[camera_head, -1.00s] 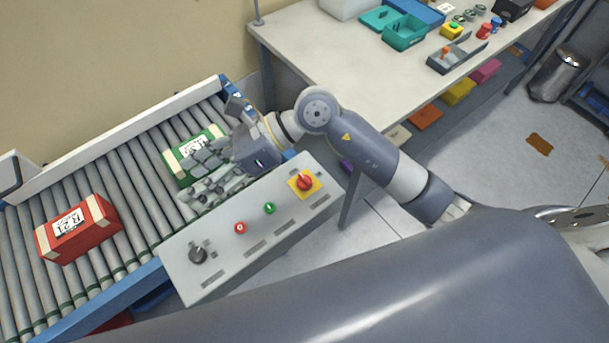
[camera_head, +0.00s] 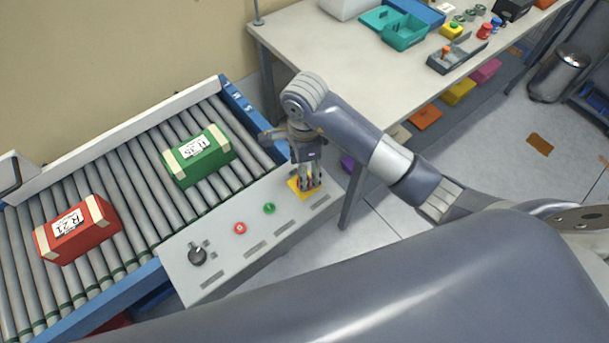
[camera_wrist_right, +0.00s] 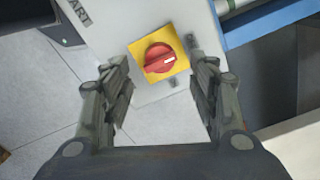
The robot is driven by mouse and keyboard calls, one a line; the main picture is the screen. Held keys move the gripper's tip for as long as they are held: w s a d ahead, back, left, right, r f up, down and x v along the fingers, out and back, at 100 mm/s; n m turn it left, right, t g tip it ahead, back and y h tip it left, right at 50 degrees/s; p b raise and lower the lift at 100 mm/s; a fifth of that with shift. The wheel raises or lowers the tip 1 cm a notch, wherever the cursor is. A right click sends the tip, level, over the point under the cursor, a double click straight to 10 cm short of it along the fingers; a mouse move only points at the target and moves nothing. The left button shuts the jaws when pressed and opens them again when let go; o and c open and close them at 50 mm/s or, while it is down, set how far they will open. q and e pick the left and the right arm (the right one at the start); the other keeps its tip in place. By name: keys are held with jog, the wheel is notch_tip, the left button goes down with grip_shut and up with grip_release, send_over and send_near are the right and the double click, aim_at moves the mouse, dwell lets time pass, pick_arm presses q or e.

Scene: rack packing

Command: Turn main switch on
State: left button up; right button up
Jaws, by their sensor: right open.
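The main switch (camera_wrist_right: 160,58) is a red rotary knob on a yellow square plate (camera_wrist_right: 178,46). It sits at the right end of the grey control panel (camera_head: 190,285). My right gripper (camera_head: 308,185) points down over the switch in the head view and partly hides it. In the right wrist view the right gripper (camera_wrist_right: 160,90) is open, its fingers to the left and right of the knob and apart from it. The knob has a white mark on its right side. My left gripper is not in view.
The panel also carries a green button (camera_head: 269,208), a red button (camera_head: 240,228) and a black selector knob (camera_head: 198,256). Behind it a roller conveyor (camera_head: 130,185) bears a green box (camera_head: 205,158) and a red box (camera_head: 78,230). A worktable (camera_head: 350,75) stands at the back right.

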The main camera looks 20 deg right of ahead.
jog(key=shift+f+p, duration=0.35)
jog(key=shift+f, duration=1.95)
jog(key=shift+c, duration=0.3)
jog(key=c, duration=1)
